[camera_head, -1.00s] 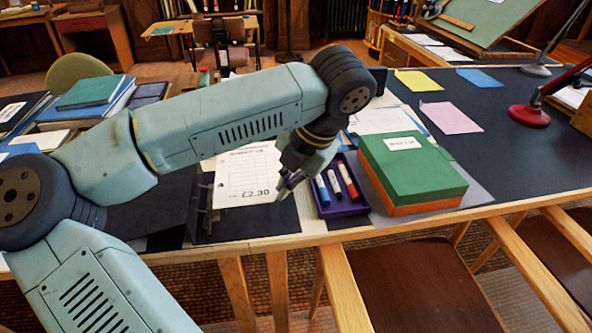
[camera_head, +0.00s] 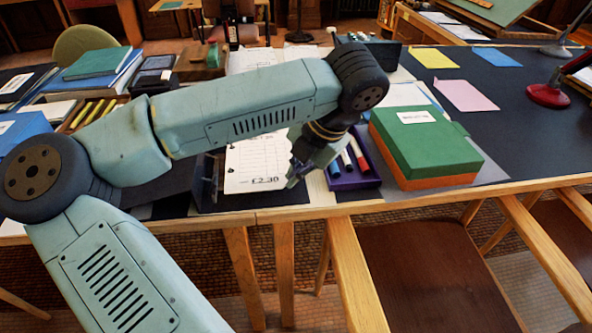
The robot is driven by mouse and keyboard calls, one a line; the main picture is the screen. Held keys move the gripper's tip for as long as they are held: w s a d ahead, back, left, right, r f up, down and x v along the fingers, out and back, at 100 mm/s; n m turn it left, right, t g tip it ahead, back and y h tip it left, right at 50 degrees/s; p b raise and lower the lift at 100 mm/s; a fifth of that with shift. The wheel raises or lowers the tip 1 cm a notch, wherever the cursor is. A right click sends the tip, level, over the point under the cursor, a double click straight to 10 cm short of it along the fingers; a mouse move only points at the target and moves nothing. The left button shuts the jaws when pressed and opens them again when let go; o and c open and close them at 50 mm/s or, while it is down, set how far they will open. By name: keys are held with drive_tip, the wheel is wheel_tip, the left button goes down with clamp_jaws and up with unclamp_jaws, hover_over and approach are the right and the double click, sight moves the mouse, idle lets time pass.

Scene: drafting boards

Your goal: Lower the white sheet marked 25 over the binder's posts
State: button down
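A white sheet (camera_head: 255,168) with printed lines lies or hangs over the dark binder; its large print looks like "£2.30", and I cannot make out a 25. Small holes show along its left edge. The open binder (camera_head: 234,200) is at the table's front edge, with its posts (camera_head: 213,176) beside the sheet's left edge. I cannot tell whether any post passes through a hole. My gripper (camera_head: 295,179) is at the sheet's right edge, pointing down. Its fingers are small and partly hidden, so their grip on the sheet is unclear. My arm hides the sheet's upper part.
A purple tray (camera_head: 357,182) with several markers stands just right of my gripper. A green and orange box (camera_head: 425,145) is beyond it. Blue books (camera_head: 95,75) and a tray of yellow pencils (camera_head: 92,112) are at left. Chairs (camera_head: 425,265) stand in front.

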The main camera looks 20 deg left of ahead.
drive_tip(key=c, duration=1.7)
unclamp_jaws()
drive_tip(key=shift+r, duration=0.1)
drive_tip(key=v, duration=1.2)
